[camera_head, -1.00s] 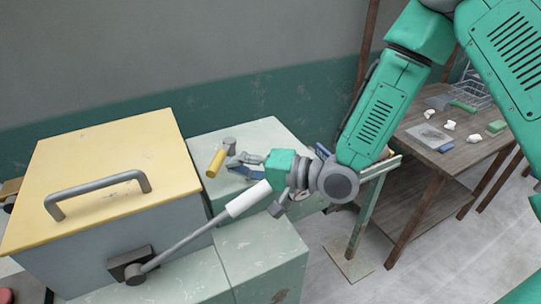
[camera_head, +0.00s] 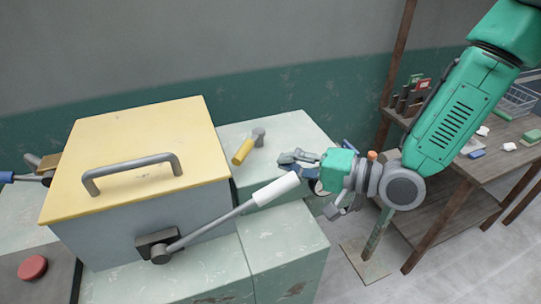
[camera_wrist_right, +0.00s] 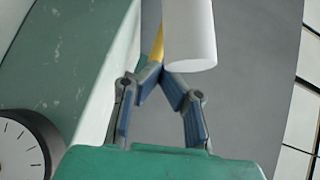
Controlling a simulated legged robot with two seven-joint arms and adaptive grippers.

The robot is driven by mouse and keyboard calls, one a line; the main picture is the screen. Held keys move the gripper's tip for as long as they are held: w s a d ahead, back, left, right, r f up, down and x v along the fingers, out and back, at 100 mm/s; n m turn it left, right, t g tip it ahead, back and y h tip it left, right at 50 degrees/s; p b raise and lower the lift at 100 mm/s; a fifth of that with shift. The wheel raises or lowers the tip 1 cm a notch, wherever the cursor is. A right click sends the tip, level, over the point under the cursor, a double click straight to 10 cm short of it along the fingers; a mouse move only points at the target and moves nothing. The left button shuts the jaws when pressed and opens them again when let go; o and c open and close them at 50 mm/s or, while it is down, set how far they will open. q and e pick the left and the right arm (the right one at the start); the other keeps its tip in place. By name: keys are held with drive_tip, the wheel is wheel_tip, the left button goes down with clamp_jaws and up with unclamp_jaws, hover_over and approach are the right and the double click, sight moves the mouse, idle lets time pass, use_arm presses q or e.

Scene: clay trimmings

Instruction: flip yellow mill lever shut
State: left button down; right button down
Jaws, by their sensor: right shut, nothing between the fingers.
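The mill is a grey box with a yellow lid (camera_head: 110,143) and a bar handle on top. Its lever (camera_head: 210,228) rises from a dark pivot on the front face to the upper right and ends in a white grip (camera_head: 275,190). The grip's end also shows in the right wrist view (camera_wrist_right: 190,45). My right gripper (camera_head: 285,157) is shut and empty, just above and behind the grip. In the right wrist view its fingertips (camera_wrist_right: 165,70) meet beside the grip's end; I cannot tell whether they touch it. My left gripper is out of view.
A short yellow handle with a grey end (camera_head: 243,151) is on the pale green cabinet top (camera_head: 290,125) behind the gripper. A round dial (camera_wrist_right: 22,150) is at lower left in the wrist view. A wooden table (camera_head: 490,165) stands right.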

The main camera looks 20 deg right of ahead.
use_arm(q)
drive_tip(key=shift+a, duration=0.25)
use_arm(e)
drive_tip(key=v, duration=0.4)
drive_tip(key=shift+s+r, duration=0.1)
drive_tip(key=shift+s, duration=0.3)
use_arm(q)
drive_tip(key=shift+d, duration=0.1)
use_arm(e)
drive_tip(key=shift+d, duration=0.15)
